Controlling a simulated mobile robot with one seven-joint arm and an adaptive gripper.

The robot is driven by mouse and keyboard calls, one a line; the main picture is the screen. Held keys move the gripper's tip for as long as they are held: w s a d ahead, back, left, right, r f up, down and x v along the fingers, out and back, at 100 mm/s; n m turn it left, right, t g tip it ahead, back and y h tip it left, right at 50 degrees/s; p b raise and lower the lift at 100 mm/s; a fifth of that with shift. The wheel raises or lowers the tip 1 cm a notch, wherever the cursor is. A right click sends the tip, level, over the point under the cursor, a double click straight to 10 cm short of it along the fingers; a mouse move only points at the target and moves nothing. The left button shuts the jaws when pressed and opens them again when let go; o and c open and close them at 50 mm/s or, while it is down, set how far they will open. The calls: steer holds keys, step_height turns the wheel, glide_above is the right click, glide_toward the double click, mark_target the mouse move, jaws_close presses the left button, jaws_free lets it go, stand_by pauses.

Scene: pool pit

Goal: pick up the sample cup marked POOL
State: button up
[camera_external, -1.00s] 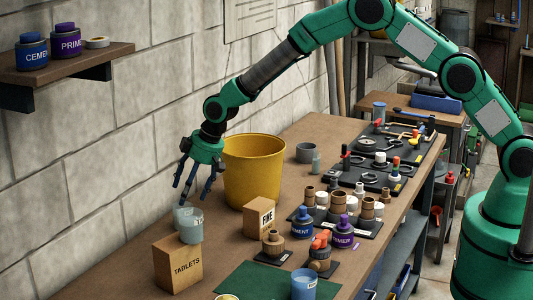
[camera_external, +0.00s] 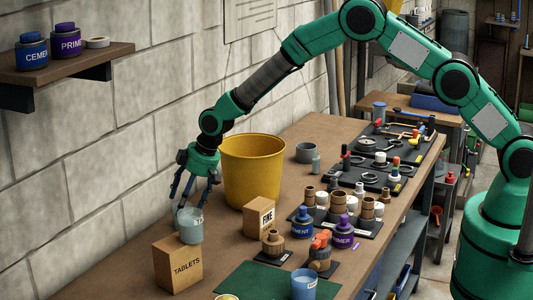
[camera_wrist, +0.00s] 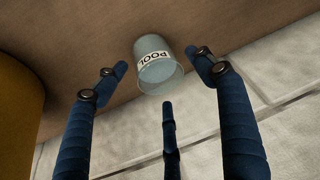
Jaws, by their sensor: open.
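The clear sample cup marked POOL (camera_wrist: 158,72) shows in the wrist view, upside down in the picture, near the wall edge of the bench. My gripper (camera_external: 193,200) has three dark blue fingers spread open. In the wrist view the fingers are spread around the cup's outline, with visible gaps, and nothing is held.
A yellow bucket (camera_external: 251,172) stands close right of my gripper. The stone wall (camera_external: 95,175) is close behind it. A FINE box (camera_external: 259,217) and a tray of fittings stand further right. A blue cup (camera_external: 303,285) is at the front by a green mat (camera_external: 248,279).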

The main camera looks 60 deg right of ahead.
steer(key=shift+x, duration=1.4)
steer(key=c, duration=1.2)
steer(key=shift+r, duration=0.1)
step_height(320, 180, up, 10)
steer(key=shift+f, duration=0.1)
